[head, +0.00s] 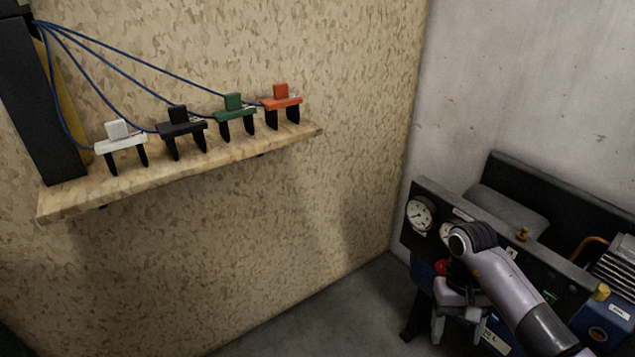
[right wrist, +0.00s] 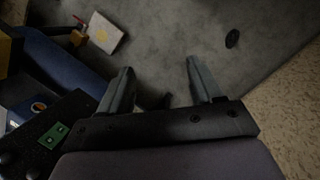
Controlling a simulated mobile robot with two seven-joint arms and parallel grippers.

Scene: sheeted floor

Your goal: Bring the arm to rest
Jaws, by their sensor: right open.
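My right arm (head: 515,295) comes in from the lower right of the head view, in front of a dark machine with gauges. My right gripper (head: 452,338) points down beside the front of that machine. In the right wrist view the right gripper (right wrist: 157,82) is open, with its two grey fingers apart and nothing between them but floor. My left gripper is not in view.
The machine's gauge panel (head: 421,214) stands close to my right arm. A wooden shelf (head: 75,202) on the chipboard wall holds white, black, green and orange clamp-like pieces, with blue cables. The floor (head: 330,310) left of the gripper is clear.

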